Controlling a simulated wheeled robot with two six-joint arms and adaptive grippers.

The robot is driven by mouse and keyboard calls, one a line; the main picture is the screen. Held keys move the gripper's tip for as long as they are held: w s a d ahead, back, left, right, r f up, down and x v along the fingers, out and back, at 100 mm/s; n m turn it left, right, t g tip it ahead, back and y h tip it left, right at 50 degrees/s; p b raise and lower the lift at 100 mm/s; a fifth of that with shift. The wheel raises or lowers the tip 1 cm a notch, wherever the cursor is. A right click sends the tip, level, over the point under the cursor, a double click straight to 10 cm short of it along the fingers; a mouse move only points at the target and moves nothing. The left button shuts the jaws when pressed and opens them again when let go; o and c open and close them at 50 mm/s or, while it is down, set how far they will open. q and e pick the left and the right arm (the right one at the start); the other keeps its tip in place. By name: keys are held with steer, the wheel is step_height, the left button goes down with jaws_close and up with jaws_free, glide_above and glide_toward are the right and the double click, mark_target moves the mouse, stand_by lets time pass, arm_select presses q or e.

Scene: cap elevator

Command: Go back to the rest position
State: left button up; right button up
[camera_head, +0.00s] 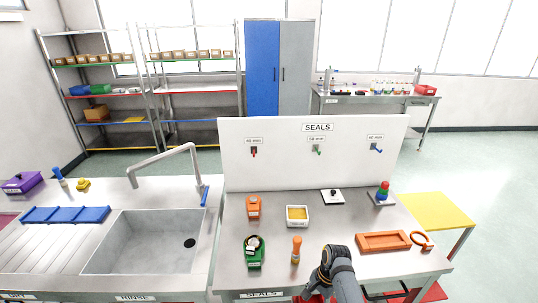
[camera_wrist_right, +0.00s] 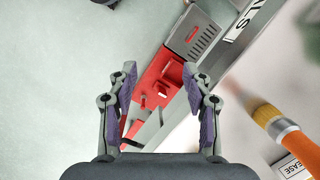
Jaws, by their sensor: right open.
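My right arm (camera_head: 340,272) rises at the front edge of the seals bench, in the lower middle of the head view. My right gripper (camera_wrist_right: 162,95) is open in the right wrist view, with nothing between its two purple-padded fingers. Its fingers cannot be made out in the head view. My left gripper is in neither view. A brush with an orange handle (camera_wrist_right: 290,145) lies to the right of the right gripper in the wrist view, apart from it.
The seals bench (camera_head: 345,222) bears a green container (camera_head: 254,252), a white bin (camera_head: 297,216), an orange tray (camera_head: 383,242) and an orange ring (camera_head: 421,240). A sink (camera_head: 155,240) is at left. Red parts (camera_wrist_right: 160,80) show beyond the bench edge in the wrist view.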

steer(key=s+d+f+n+h+b, duration=0.1)
steer(key=s+d+f+n+b, duration=0.1)
steer(key=s+f, duration=0.6)
steer(key=s+d+f+n+b, duration=0.1)
steer(key=s+d+f+b, duration=0.15)
steer(key=f, duration=0.85)
steer(key=s+d+f+n+h+b, duration=0.1)
steer(key=s+d+f+n, duration=0.15)
steer(key=s+f, duration=0.6)
arm_select(q)
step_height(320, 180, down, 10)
steer(key=b, duration=0.4)
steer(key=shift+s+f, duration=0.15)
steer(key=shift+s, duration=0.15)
arm_select(e)
steer(key=s+d+f+n+t, duration=0.1)
steer(key=s+d+f+n, duration=0.1)
steer(key=s+f, duration=0.4)
steer(key=s+d+f+n, duration=0.3)
steer(key=s+f, duration=0.4)
steer(key=s, duration=0.7)
steer(key=shift+s+d+f+n+t+h, duration=0.2)
steer(key=shift+d+n+t+h, duration=0.2)
steer(key=shift+d, duration=0.25)
